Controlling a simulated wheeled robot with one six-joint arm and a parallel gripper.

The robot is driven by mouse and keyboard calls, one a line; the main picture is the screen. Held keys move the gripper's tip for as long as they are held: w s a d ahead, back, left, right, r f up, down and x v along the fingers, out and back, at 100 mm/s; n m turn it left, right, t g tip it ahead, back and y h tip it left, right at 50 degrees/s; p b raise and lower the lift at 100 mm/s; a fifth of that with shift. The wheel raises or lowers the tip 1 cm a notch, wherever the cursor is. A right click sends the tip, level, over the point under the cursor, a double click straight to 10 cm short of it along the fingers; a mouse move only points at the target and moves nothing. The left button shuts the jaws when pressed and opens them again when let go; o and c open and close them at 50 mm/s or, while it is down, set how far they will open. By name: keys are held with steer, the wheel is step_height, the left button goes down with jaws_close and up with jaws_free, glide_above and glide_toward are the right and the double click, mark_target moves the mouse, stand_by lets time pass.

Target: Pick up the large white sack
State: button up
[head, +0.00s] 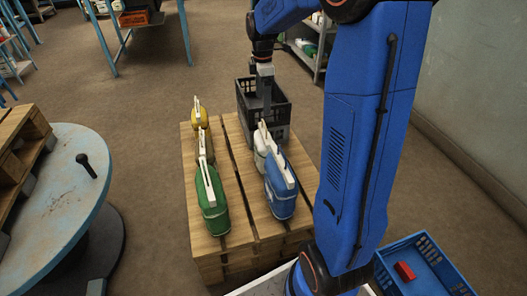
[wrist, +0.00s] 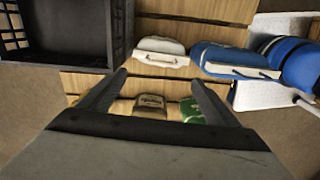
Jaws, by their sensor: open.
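The white sack (head: 261,147) stands on the wooden pallet, just behind the blue sack (head: 280,202), which partly hides it in the head view. In the wrist view the white sack (wrist: 161,52) shows its pale top seam, a little beyond my fingertips. My gripper (wrist: 159,78) is open and empty. No sack is between its fingers at the tips. In the head view my gripper (head: 265,85) hangs by the black crate, farther back than the white sack.
The black crate (wrist: 80,62) is close on the left in the wrist view. A green sack (head: 213,216) and a yellow sack (head: 199,116) stand in the pallet's left row. A round table (head: 55,180) is at left and a blue crate (head: 432,256) at right.

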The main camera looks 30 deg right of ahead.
step_height(320, 180, down, 8)
steer(key=shift+r, duration=0.1)
steer(key=shift+s+d+f, duration=0.1)
steer(key=shift+f, duration=1.25)
steer(key=shift+s+d+f, duration=0.1)
steer(key=shift+f, duration=1.2)
steer(key=shift+r, duration=0.1)
jaws_close()
